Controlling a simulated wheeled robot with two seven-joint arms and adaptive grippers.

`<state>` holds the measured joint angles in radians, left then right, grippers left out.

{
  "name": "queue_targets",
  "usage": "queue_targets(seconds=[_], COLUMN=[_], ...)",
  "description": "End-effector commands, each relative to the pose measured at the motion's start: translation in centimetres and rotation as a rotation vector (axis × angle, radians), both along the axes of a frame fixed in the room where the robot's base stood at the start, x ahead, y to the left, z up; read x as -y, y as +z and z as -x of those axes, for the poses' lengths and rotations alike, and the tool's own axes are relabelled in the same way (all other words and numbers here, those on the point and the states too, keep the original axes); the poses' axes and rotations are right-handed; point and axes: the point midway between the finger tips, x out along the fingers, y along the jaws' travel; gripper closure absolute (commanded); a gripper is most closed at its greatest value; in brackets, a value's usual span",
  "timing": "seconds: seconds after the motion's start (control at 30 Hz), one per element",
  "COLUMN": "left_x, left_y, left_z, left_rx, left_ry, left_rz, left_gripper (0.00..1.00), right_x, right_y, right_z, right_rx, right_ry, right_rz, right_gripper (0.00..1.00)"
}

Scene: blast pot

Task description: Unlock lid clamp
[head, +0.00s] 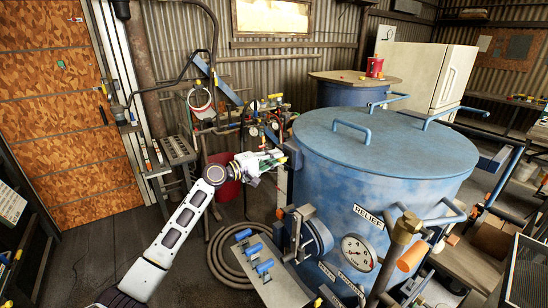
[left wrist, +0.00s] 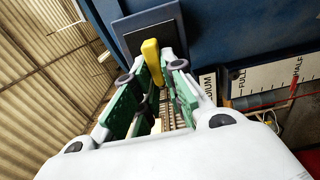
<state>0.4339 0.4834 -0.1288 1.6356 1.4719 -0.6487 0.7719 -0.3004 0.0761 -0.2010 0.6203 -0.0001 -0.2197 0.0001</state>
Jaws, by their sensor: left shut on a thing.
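The blue blast pot (head: 385,210) fills the right half of the head view, with its round lid (head: 395,143) lying flat on top. My left gripper (head: 279,161) reaches to the left side of the pot, just below the lid's rim. In the left wrist view, my left gripper (left wrist: 154,80) has its green-padded fingers on either side of a yellow handle (left wrist: 151,60) and is shut on it. The handle stands in front of a dark square plate (left wrist: 152,32) on the pot's blue wall. The gripper largely hides the handle in the head view. My right gripper is out of view.
A pressure gauge (head: 358,252), a brass valve (head: 405,228) with an orange end and a flanged fitting (head: 315,237) project from the pot's front. A coiled hose (head: 230,255) lies on the floor. A red bucket (head: 224,175) stands behind my left arm. Open floor lies left.

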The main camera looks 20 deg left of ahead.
Motion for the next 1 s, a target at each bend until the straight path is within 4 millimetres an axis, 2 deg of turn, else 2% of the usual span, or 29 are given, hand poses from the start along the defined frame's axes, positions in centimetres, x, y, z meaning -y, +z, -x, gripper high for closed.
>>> queue_targets(seconds=[0.23,0.27,0.43,0.73,1.0], left_x=[-0.1,-0.1,-0.1,0.0,-0.5], left_y=[0.1,0.1,0.0,0.0,0.0], left_z=[-0.1,-0.1,0.0,0.0,0.6], left_rx=[0.002,0.002,0.001,0.001,0.001], left_ry=[0.003,0.003,0.002,0.001,0.0], left_rz=[0.0,0.0,0.0,0.0,-0.001], left_gripper=[1.0,0.87,0.66,0.66,0.66], right_x=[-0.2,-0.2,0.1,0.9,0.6], right_y=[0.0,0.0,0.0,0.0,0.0], right_z=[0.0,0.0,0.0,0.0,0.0], right_rx=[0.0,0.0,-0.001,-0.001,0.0], right_ry=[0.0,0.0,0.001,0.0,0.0], right_rz=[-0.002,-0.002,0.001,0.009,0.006], right_gripper=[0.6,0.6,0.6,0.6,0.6])
